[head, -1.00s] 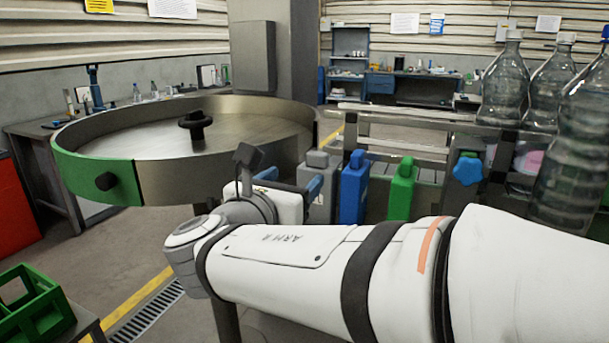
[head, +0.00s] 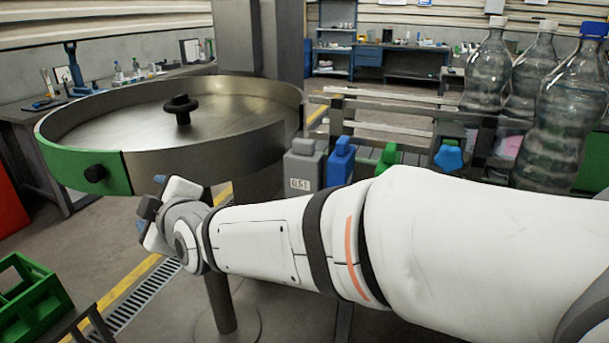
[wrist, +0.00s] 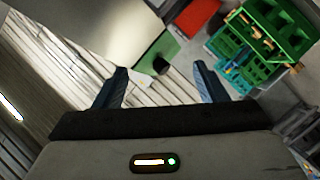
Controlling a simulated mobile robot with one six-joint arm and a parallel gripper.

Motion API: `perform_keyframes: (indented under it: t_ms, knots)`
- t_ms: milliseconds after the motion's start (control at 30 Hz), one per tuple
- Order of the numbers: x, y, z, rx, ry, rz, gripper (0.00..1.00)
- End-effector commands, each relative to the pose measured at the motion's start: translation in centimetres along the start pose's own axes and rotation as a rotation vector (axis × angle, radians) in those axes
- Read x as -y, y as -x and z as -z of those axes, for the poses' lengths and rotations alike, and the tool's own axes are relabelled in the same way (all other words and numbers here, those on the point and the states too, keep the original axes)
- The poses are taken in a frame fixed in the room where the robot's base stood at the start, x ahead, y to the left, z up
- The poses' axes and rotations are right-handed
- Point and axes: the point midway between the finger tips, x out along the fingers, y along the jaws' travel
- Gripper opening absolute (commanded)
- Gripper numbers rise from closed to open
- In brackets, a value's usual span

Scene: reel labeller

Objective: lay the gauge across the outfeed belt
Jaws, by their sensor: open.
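A grey block (head: 303,170) with a "0.5 L" label stands in a row beside a blue block (head: 341,163) and a green block (head: 388,158). I cannot tell for sure which is the gauge. Their lower parts are partly hidden by my arm. Behind them run the metal rails (head: 385,127) of a conveyor; its belt surface is not clear. My gripper (head: 150,212) is left of the blocks, near the round table's green guard, its fingers partly hidden by my wrist. In the wrist view my gripper (wrist: 161,80) is open, with nothing between its fingers.
A round metal table (head: 210,150) with a green guard (head: 85,170) and black knob stands close to my gripper. Large clear bottles (head: 565,115) stand at the right. A green crate (head: 32,305) is at lower left. Floor between is open, with a drain grate (head: 145,290).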

Motion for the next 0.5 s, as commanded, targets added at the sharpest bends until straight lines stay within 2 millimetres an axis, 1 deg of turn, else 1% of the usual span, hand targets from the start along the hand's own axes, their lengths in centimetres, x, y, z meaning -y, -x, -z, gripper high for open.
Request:
perform_keyframes:
  t_ms: [33,67,100,167,200,267,300,400,500]
  knots:
    - [-2.1,0.0,0.1,-0.007,-0.107,-0.091,0.65]
    - [-3.4,0.1,-0.1,-0.009,-0.170,-0.149,0.65]
    - [-5.0,0.4,-0.6,-0.008,-0.254,-0.231,0.65]
    - [-7.5,1.1,-1.7,0.004,-0.373,-0.358,0.65]
    - [-9.0,1.7,-2.7,0.018,-0.449,-0.447,0.65]
    - [-11.1,3.0,-4.5,0.048,-0.552,-0.582,0.65]
    - [-12.2,4.0,-5.8,0.073,-0.613,-0.671,0.65]
    - [-14.1,6.8,-9.1,0.146,-0.737,-0.874,0.65]
    - [-14.8,9.3,-11.6,0.217,-0.813,-1.031,0.65]
